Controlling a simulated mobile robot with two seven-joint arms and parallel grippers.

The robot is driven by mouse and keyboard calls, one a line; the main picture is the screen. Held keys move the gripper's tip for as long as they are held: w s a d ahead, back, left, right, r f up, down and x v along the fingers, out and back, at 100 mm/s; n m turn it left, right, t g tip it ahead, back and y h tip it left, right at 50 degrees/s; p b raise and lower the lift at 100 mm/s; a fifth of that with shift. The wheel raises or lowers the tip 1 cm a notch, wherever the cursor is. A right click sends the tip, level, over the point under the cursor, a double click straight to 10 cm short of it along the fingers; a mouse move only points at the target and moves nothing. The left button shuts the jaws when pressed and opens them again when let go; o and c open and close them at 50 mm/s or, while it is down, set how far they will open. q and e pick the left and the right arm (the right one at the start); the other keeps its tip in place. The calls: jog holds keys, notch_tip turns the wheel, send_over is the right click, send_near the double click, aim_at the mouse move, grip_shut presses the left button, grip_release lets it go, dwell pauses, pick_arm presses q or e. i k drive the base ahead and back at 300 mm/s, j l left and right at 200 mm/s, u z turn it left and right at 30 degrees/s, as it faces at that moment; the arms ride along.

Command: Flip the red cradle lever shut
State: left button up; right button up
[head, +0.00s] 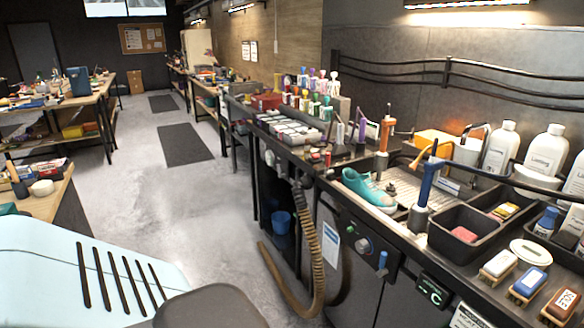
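A teal sneaker (370,190) with a pale sole rests at the sink area of the right-hand workbench. No red cradle lever can be made out for certain. A small red upright piece (328,159) stands near the bench's front edge, left of the sneaker, but it is too small to tell what it is. An orange-handled upright part (385,134) stands behind the sneaker, and a blue-handled one (429,182) stands to its right. Neither of my grippers is in view.
A dark caddy (459,245), several brushes (528,281) and white bottles (500,147) crowd the bench's right end. A ribbed brown hose (317,262) hangs down its front to the floor. The grey floor aisle (195,200) left of the bench is mostly clear.

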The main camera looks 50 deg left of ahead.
aim_at(327, 173)
jog(key=u, duration=1.4)
jog(key=i+j+z, duration=0.1)
jog(key=z, duration=0.25)
jog(key=i+j+z, duration=0.1)
jog(key=z, duration=0.2)
jog(key=i+j+z, duration=0.15)
jog(key=j, duration=0.15)
jog(key=i+j+z, duration=0.1)
jog(key=j, duration=0.2)
jog(key=i+j+z, duration=0.15)
jog(key=j, duration=0.2)
jog(key=i+j, duration=0.15)
jog(key=j, duration=0.2)
jog(key=i+j+z, duration=0.1)
jog(key=j, duration=0.25)
jog(key=i+j, duration=0.1)
jog(key=j, duration=0.25)
jog(key=i+j+z, duration=0.1)
jog(key=j, duration=0.3)
jog(key=i+j, duration=0.15)
jog(key=j, duration=0.2)
jog(key=i+j, duration=0.15)
jog(key=j, duration=0.3)
jog(key=i+j, duration=0.1)
jog(key=j, duration=0.35)
jog(key=i+j, duration=0.15)
jog(key=j, duration=0.35)
jog(key=i+j, duration=0.1)
jog(key=j, duration=0.35)
jog(key=z, duration=0.05)
